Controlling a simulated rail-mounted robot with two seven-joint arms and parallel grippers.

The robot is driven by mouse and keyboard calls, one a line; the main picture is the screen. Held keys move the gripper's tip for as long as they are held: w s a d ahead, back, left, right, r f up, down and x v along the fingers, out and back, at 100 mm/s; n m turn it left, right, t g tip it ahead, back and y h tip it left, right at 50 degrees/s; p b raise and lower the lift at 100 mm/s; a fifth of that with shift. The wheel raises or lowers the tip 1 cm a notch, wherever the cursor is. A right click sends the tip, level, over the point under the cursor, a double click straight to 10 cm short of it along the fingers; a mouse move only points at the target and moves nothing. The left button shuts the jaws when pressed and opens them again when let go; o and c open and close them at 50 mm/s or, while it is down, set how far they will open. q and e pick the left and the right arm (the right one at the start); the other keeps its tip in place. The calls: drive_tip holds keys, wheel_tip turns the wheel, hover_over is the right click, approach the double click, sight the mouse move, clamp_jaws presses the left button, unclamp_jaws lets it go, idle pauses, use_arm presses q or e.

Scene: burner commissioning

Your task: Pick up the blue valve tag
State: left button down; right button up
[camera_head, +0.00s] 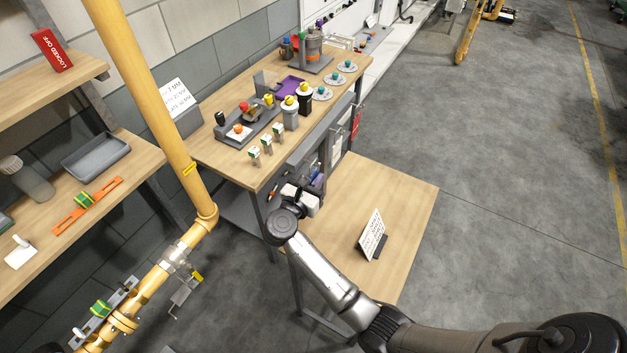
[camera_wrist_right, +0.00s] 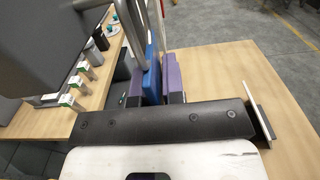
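The blue valve tag appears to be the flat blue piece (camera_wrist_right: 152,72) in the middle of the right wrist view, upright just beyond the gripper's dark palm bar. In the head view a small blue and purple patch (camera_head: 317,179) shows beside my right gripper (camera_head: 305,192), at the front of the workbench. A purple piece (camera_wrist_right: 172,78) stands close on the right of the blue one; I cannot tell if it is a tag or part of the gripper. Whether the fingers touch or grip the blue piece is unclear. My left gripper is out of view.
The workbench (camera_head: 222,160) carries several valves, knobs and green-white blocks. A red tag (camera_head: 356,122) hangs at its front. A lower wooden table (camera_head: 405,190) bears a white sign (camera_head: 371,235) and is otherwise mostly clear. A yellow pipe (camera_head: 160,110) rises on the left.

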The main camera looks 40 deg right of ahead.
clamp_jaws()
drive_tip(key=shift+r, duration=0.15)
drive_tip(key=shift+r, duration=0.25)
drive_tip(key=s+d+b, duration=0.1)
drive_tip(key=s+d, duration=0.2)
drive_tip(key=s, duration=0.5)
drive_tip(key=s+d+b, duration=0.1)
drive_tip(key=s+d, duration=0.1)
drive_tip(key=s, duration=0.7)
drive_tip(key=shift+d+r+b, duration=0.35)
drive_tip(key=shift+d+b, duration=0.05)
drive_tip(key=shift+a, duration=0.1)
